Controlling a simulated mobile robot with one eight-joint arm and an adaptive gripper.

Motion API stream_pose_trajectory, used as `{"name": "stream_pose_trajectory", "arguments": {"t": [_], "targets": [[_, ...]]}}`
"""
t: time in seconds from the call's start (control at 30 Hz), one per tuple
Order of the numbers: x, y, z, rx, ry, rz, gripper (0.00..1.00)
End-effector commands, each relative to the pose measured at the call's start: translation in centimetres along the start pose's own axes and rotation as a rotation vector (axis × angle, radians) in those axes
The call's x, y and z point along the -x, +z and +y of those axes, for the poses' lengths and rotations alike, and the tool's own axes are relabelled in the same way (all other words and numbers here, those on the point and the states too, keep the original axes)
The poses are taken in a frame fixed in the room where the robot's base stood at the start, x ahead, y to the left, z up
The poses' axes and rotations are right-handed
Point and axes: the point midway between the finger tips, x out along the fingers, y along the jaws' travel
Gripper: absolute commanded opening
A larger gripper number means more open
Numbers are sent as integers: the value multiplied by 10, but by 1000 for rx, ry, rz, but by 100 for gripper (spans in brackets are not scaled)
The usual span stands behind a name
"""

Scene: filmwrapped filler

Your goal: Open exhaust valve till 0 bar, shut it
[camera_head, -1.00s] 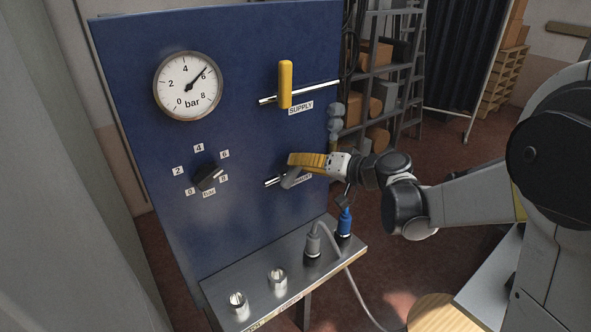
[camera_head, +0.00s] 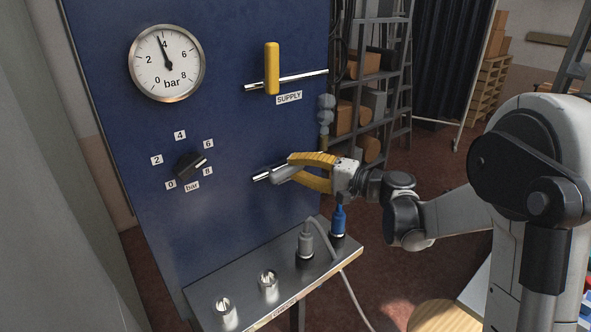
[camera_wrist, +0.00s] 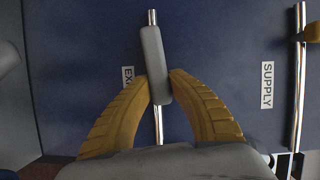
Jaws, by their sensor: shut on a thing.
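The exhaust valve's grey lever (camera_head: 283,175) lies nearly along its chrome pipe on the blue panel, slightly tilted to it. In the wrist view the lever (camera_wrist: 154,60) runs between my yellow finger tips. My gripper (camera_head: 294,169) is shut on the lever's near end; the EXHAUST label is partly hidden behind it. The round pressure gauge (camera_head: 167,63) is at the panel's upper left. Its needle points just below 4 bar.
The yellow supply handle (camera_head: 271,68) stands across its pipe above the exhaust valve. A black selector knob (camera_head: 190,166) is at left. A metal shelf (camera_head: 275,270) below carries fittings, a blue connector (camera_head: 338,219) and a grey hose plug (camera_head: 305,243).

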Motion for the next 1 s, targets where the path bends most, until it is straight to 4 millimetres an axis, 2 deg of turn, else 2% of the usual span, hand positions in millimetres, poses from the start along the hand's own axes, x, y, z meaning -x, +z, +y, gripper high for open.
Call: {"name": "stream_pose_trajectory", "arguments": {"t": [0.57, 0.6, 0.67, 1.0], "targets": [[-1, 1, 2, -27, -11, -2, 0], [-1, 1, 2, -27, -11, -2, 30], [-1, 1, 2, -27, -11, -2, 45], [3, 0, 2, -27, -11, 0, 45]]}}
